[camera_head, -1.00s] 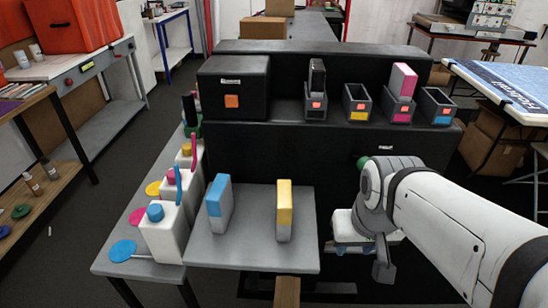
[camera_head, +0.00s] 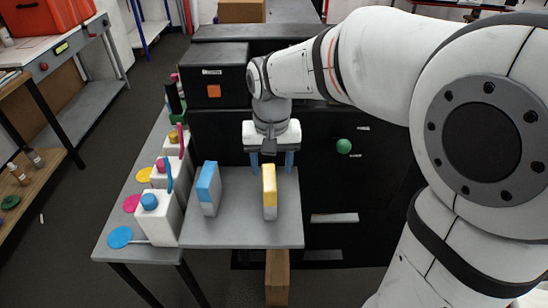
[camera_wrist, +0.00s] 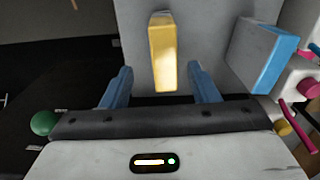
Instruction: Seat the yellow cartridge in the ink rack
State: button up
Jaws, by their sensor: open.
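The yellow cartridge (camera_head: 269,192), with a white lower body, stands upright on the grey side table. In the wrist view the yellow cartridge (camera_wrist: 163,55) lies ahead of the opening between my fingers. My gripper (camera_head: 271,166) is open, with its two blue fingers pointing down just behind and above the cartridge in the head view. In the wrist view my gripper (camera_wrist: 160,88) is empty, the fingers apart on either side. The ink rack on top of the black printer is hidden behind my arm in the head view.
The blue cartridge (camera_head: 208,188) stands left of the yellow one on the grey table (camera_head: 235,235). Bottles with coloured caps (camera_head: 158,220) line the left edge. A black box (camera_head: 213,75) and a green knob (camera_head: 343,146) are on the printer.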

aim_at(269, 186)
jog(key=shift+w+a, duration=0.25)
jog(key=shift+a, duration=0.15)
jog(key=shift+f, duration=0.4)
notch_tip(269, 186, down, 7)
jog(key=shift+s+d+p, duration=0.1)
jog(key=shift+s+p, duration=0.05)
jog(key=shift+p, duration=0.45)
jog(key=shift+c, duration=0.3)
grip_shut()
